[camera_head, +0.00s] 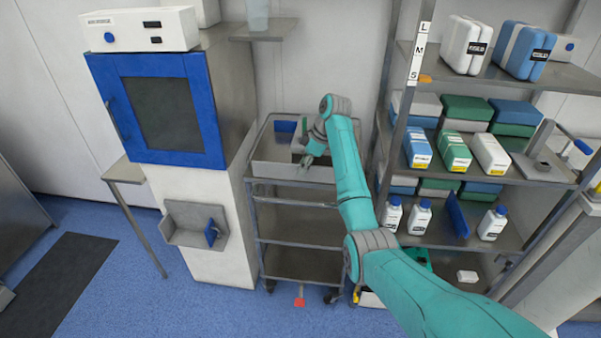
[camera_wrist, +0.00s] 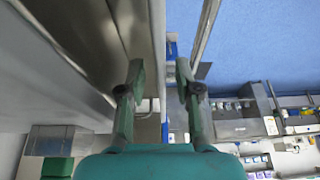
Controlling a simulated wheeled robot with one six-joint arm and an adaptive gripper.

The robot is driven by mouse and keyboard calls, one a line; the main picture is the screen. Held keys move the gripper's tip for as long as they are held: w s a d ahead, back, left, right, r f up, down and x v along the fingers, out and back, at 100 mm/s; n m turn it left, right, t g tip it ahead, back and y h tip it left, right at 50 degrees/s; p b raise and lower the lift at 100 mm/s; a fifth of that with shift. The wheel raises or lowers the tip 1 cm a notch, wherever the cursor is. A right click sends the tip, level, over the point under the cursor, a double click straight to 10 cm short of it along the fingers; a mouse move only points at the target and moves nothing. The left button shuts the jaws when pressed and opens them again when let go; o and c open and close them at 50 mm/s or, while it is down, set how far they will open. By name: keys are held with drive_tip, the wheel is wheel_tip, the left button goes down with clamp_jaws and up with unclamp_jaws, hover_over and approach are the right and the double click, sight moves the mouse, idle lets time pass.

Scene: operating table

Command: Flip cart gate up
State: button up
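The metal cart (camera_head: 298,206) stands between the blue-doored cabinet and the shelf rack. A pale grey panel (camera_head: 275,171) along the front of its top level looks like the gate; its exact tilt is hard to tell. My gripper (camera_head: 307,160) is at the top of the cart, close to this panel's upper edge, partly hidden by my arm. In the wrist view my gripper (camera_wrist: 160,76) has its two fingers apart. A pale narrow strip (camera_wrist: 157,45) shows between them; I cannot tell whether the fingers touch it.
The blue-doored cabinet (camera_head: 165,110) stands close on the cart's left. The rack (camera_head: 512,77) with boxes and bottles stands close on its right. A blue item (camera_head: 285,126) lies in the cart's top. Blue floor (camera_head: 215,300) is open in front.

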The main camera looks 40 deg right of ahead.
drive_tip(key=shift+v, duration=2.1)
